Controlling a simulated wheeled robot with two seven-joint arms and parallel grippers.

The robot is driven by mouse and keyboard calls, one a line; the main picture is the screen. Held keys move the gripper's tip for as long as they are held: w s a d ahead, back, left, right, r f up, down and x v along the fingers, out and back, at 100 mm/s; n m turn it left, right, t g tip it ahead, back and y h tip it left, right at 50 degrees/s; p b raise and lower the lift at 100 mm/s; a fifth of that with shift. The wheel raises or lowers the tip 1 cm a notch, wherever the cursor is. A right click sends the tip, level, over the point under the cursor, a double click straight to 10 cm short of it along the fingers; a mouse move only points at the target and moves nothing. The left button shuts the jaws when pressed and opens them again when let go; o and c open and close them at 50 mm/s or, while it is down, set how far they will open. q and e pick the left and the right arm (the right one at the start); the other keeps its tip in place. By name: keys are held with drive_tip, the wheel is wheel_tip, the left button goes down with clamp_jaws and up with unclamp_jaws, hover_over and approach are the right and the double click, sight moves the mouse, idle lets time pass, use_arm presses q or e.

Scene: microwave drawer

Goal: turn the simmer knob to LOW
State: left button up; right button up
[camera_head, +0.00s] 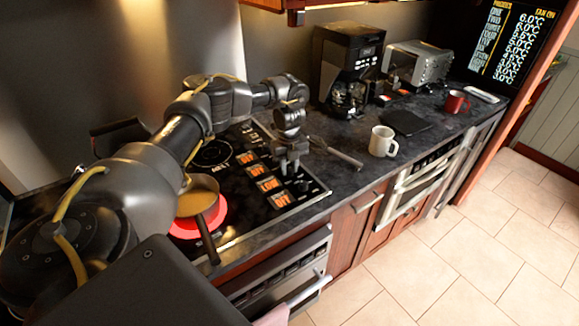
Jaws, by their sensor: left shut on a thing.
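My left arm reaches from the left across the black cooktop (232,190). My left gripper (290,166) points down at the right part of the cooktop, beside a row of orange-lit labels (268,185). One label appears to read LOW and others appear to read OFF. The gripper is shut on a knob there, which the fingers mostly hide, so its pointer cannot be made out. A saucepan (203,192) with yellowish contents sits over a glowing red burner (222,212). My right gripper is not in view.
A white mug (383,141), a coffee maker (347,70), a toaster oven (418,62), a red mug (456,102) and a dark flat board (405,122) stand on the counter. A utensil (338,154) lies right of the gripper. The tiled floor is clear.

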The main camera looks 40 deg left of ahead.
sight(289, 169)
use_arm(q)
drive_tip(key=shift+m, duration=1.1)
drive_tip(key=o, duration=1)
drive_tip(key=shift+r, duration=0.3)
wheel_tip(289, 169, up, 10)
drive_tip(key=shift+r, duration=0.1)
